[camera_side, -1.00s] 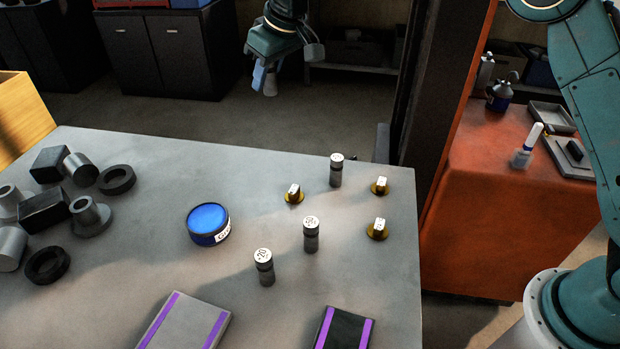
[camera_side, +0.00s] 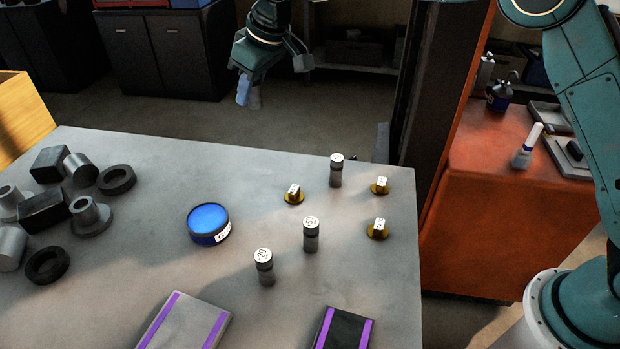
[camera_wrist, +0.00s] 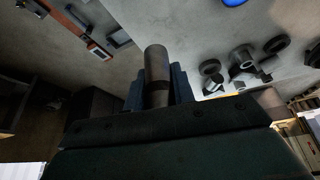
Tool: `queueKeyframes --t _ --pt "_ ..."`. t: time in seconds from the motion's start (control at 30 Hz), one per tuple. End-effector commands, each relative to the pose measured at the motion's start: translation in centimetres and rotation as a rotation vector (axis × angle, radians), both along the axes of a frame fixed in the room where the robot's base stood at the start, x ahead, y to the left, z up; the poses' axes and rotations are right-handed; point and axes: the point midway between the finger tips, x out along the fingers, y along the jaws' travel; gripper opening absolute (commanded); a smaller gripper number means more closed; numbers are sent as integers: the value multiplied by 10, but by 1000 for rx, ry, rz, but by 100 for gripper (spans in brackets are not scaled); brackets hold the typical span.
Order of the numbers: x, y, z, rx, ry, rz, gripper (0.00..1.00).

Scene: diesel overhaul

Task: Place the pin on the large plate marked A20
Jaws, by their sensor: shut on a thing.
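My gripper (camera_side: 249,93) hangs in the air beyond the table's far edge in the side view. In the wrist view it is shut on a dark grey cylindrical pin (camera_wrist: 156,68), which sticks out between the blue-grey fingers. The held pin cannot be made out clearly in the side view. Two flat plates lie at the table's near edge, far from the gripper: a grey one (camera_side: 184,325) and a black one (camera_side: 343,331), both with purple stripes. No A20 mark is readable on either, and both are cut off by the frame.
Three upright pins with white tops (camera_side: 311,234) and three brass pieces (camera_side: 294,194) stand on the table (camera_side: 150,225). A blue-topped tin (camera_side: 208,222) stands mid-table. Blocks, rings and flanged parts (camera_side: 90,213) crowd the left. An orange bench (camera_side: 500,220) stands right.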

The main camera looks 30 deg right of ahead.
Motion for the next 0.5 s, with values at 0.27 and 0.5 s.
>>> queueKeyframes --t 0.27,0.5 --pt "-42 85 -24 -17 7 319 0" --pt "-96 158 -46 -23 11 627 0"
